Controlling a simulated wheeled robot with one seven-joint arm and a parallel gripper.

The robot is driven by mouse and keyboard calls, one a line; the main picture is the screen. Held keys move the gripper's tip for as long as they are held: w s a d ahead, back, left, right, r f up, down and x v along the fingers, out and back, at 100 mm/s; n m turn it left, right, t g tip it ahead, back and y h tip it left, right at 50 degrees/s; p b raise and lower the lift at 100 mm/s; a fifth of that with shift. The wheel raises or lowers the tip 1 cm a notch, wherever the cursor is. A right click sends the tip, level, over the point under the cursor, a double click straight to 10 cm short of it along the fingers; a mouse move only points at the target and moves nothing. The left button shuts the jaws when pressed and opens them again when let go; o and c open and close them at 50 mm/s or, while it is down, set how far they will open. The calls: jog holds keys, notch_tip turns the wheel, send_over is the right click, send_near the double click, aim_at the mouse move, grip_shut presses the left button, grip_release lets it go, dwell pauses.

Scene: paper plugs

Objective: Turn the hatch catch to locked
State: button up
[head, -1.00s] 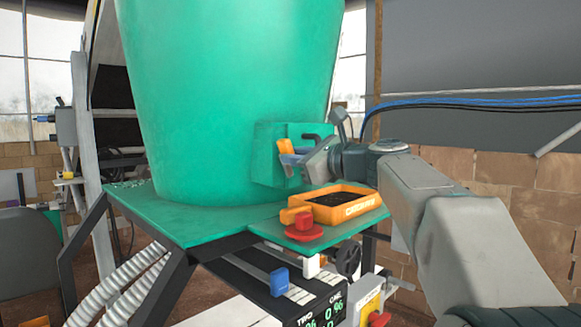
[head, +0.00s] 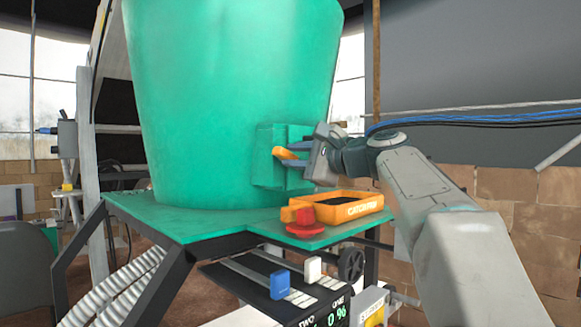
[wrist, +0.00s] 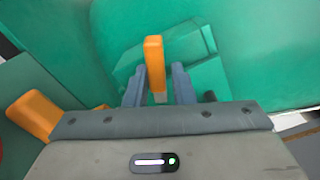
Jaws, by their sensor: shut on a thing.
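The orange hatch catch (head: 285,154) is on the green hatch block (head: 268,170) at the lower front of the big green drum. In the head view it lies tilted, closer to level than upright. My gripper (head: 292,155) reaches it from the right, with its fingers at the catch. In the wrist view the orange catch (wrist: 154,62) stands between the two grey fingers (wrist: 157,85), and its near end is between them. My gripper is shut on the catch. The fingers hide part of the catch in the head view.
An orange tray (head: 350,208) with dark contents sits on the green shelf (head: 190,226) below my gripper. Blue (head: 280,284) and white (head: 313,268) sliders are lower down. Blue cables (head: 470,120) run behind my arm.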

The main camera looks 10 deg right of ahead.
jog(key=n+b, duration=0.2)
jog(key=n, duration=0.1)
jog(key=shift+d+r, duration=0.15)
jog(key=shift+d, duration=0.1)
jog(key=shift+w+r+n, duration=0.1)
jog(key=shift+r+n, duration=0.05)
jog(key=shift+n, duration=0.65)
jog(key=shift+r, duration=0.1)
jog(key=o, duration=0.7)
jog(key=shift+d, duration=0.1)
jog(key=shift+f, duration=0.35)
jog(key=shift+b, duration=0.3)
